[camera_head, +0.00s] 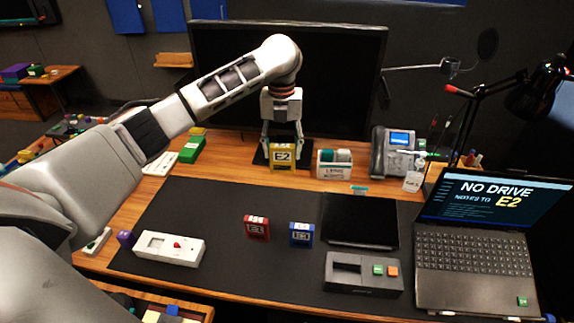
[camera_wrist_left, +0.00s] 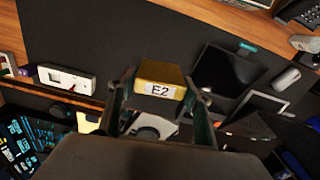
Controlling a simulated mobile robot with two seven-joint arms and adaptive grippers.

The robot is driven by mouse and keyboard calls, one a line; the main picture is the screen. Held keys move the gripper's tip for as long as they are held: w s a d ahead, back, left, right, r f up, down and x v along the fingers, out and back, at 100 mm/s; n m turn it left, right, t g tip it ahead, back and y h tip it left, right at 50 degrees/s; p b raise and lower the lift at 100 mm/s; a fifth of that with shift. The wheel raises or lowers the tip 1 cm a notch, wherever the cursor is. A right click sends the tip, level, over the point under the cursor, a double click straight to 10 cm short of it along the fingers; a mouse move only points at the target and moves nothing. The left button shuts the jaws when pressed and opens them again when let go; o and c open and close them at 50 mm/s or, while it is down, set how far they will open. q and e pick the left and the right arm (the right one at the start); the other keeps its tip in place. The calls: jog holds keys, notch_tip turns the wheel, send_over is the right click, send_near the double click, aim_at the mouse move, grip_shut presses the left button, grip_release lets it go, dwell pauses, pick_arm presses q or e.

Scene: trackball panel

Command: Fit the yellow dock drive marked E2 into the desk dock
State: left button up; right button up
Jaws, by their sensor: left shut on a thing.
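The yellow drive marked E2 (camera_head: 283,157) is held upright between the fingers of my left gripper (camera_head: 283,143), at the back of the desk in front of the monitor. It also shows between the fingers in the left wrist view (camera_wrist_left: 160,80), its E2 label facing the camera. My left gripper is shut on it. My right gripper is not in view.
Red (camera_head: 257,228) and blue (camera_head: 301,234) drives stand on the dark mat (camera_head: 210,215). A white panel (camera_head: 169,247) lies at left. A dark tablet-like panel (camera_head: 360,220) lies behind the dock. A laptop (camera_head: 475,255) reading "NO DRIVE" stands at right. A labelled box (camera_head: 334,170) stands beside E2.

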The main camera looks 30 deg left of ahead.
pick_arm(q)
jog(key=shift+r, duration=0.55)
jog(key=s+d+n, duration=0.3)
jog(key=s+n, duration=0.5)
jog(key=n, duration=0.7)
jog(key=s+d+f+n, duration=0.1)
jog(key=s+d+n, duration=0.3)
jog(key=s+n, duration=0.5)
jog(key=shift+s+d+n, duration=0.15)
jog(key=shift+n, duration=3.55)
jog(key=shift+f, duration=0.1)
